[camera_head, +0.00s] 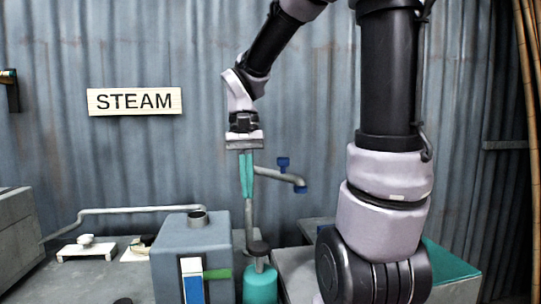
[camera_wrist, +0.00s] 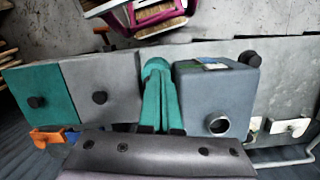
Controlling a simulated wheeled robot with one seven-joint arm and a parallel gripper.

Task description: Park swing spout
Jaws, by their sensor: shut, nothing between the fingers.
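The swing spout (camera_head: 275,174) is a grey pipe that reaches right from an upright grey post (camera_head: 249,225) in the head view. It has a blue handle (camera_head: 283,163) on top and a blue outlet end (camera_head: 301,189). My gripper (camera_head: 246,195) points straight down with its teal fingers together and empty. In the head view the fingers overlap the top of the post and the left end of the spout; I cannot tell whether they touch. In the wrist view my gripper (camera_wrist: 157,64) stands between boxes, and I cannot make out the spout there.
A blue-grey box (camera_head: 190,255) with a round top opening stands left of the post. A teal canister (camera_head: 260,285) with a black top stands in front of it. A grey pipe (camera_head: 125,210) and white clamps (camera_head: 86,248) lie left. The air right of the outlet looks clear up to my arm.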

